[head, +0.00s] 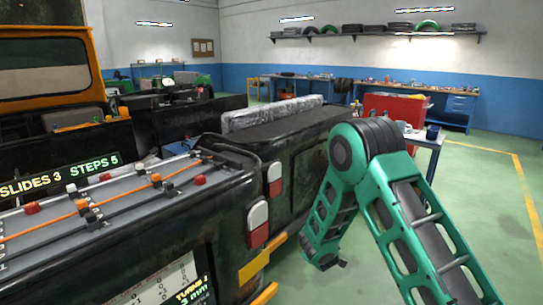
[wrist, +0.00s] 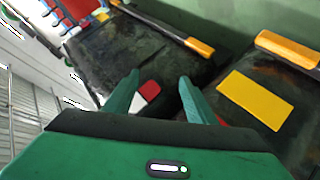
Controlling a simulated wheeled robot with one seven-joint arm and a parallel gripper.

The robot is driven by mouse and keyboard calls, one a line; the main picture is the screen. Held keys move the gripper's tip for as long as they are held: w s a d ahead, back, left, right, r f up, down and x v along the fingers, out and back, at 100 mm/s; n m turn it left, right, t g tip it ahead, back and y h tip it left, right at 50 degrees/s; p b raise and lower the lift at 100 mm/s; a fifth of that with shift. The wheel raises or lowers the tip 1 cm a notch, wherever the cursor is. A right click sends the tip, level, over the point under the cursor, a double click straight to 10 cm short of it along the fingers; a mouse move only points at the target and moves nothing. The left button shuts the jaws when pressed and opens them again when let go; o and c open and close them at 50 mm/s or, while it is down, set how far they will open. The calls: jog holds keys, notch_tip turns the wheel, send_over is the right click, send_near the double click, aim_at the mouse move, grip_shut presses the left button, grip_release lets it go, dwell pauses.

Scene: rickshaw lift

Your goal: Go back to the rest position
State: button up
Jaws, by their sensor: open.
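My gripper (wrist: 159,82) shows in the wrist view with its two green fingers spread apart and nothing between them. Beyond the fingers is the dark rickshaw body (wrist: 125,55) with a red and white lamp (wrist: 145,95). In the head view, my green arm is bent at the right, its far link hanging down beside the rickshaw's rear (head: 293,165). The fingers cannot be made out in the head view. How far the fingers are from the rickshaw is hard to tell.
A panel (head: 125,207) with rods and red and orange knobs lies on the rickshaw at the left. A yellow plate (wrist: 257,99) shows on dark bodywork. A red cabinet (head: 395,107) and a workbench (head: 305,79) stand behind. Green floor (head: 480,190) is clear at the right.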

jog(key=s+d+r+m+g+h, duration=0.2)
jog(key=s+d+r, duration=0.15)
jog(key=d, duration=0.35)
jog(key=s+d+r+m+g+h, duration=0.1)
jog(key=s+d+r+m, duration=0.1)
jog(key=d+r, duration=0.45)
jog(key=s+d+r+m+g+h, duration=0.1)
jog(key=s+d+r+m+g, duration=0.4)
jog(key=s+d, duration=0.9)
jog(key=s+a+r+m+g+y, duration=0.1)
jog(key=s+r+m+g+y, duration=0.1)
jog(key=s, duration=1.5)
jog(key=s+a+r+m+g+y, duration=0.1)
jog(key=s+r+m, duration=0.3)
jog(key=s, duration=1.3)
jog(key=shift+s+a+r+m+g+y, duration=0.35)
jog(key=shift+r+g+y, duration=0.2)
jog(key=shift+g+y, duration=0.25)
jog(key=shift+d, duration=0.1)
jog(key=shift+w+f, duration=0.25)
jog(key=shift+w, duration=0.35)
